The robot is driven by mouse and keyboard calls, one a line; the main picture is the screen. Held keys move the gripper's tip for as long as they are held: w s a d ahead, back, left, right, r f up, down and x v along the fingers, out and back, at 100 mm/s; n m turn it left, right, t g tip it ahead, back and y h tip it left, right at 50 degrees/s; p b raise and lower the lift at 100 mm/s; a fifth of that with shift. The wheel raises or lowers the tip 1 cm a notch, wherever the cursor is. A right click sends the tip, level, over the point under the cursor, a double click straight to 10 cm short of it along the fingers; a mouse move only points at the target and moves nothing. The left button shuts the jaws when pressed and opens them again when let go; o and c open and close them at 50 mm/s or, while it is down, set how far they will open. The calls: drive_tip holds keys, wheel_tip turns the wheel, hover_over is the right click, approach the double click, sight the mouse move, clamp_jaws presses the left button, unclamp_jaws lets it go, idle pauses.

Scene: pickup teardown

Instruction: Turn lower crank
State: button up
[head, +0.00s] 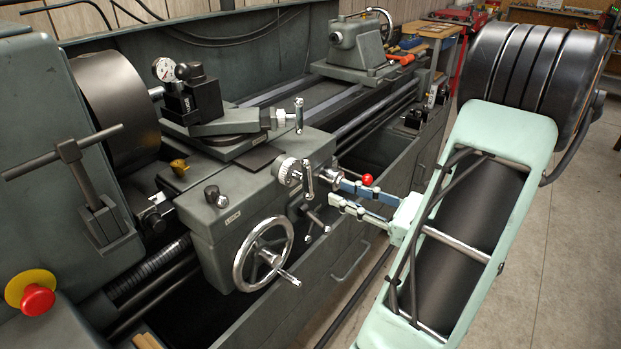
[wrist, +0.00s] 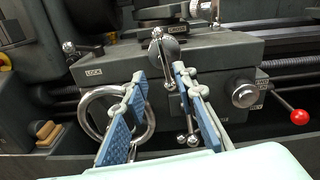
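The lower crank (head: 308,178) is a silver bar handle on a round dial at the front of the lathe carriage. In the wrist view the lower crank (wrist: 158,52) appears upright, just beyond and between the fingertips. The upper crank (head: 298,115) is above it on the compound slide. My gripper (head: 333,193) is open and empty, its blue-padded fingers pointing at the carriage from the right. In the wrist view my gripper (wrist: 160,78) has its fingers spread either side of the crank's line. I cannot tell whether either finger touches it.
A large handwheel (head: 263,253) is below left, partly behind the left finger in the wrist view. Short ball-ended levers (wrist: 190,138) hang below the crank. A red-knobbed lever (wrist: 299,117) sticks out at right. The tailstock (head: 355,45) is at the back.

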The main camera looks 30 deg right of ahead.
sight(311, 178)
drive_tip(key=x, duration=1.1)
drive_tip(key=shift+d+r+b, duration=0.2)
drive_tip(key=shift+r+b, duration=0.1)
drive_tip(key=shift+b, duration=0.05)
drive_tip(key=shift+c, duration=0.3)
clamp_jaws()
drive_tip(key=shift+f, duration=0.1)
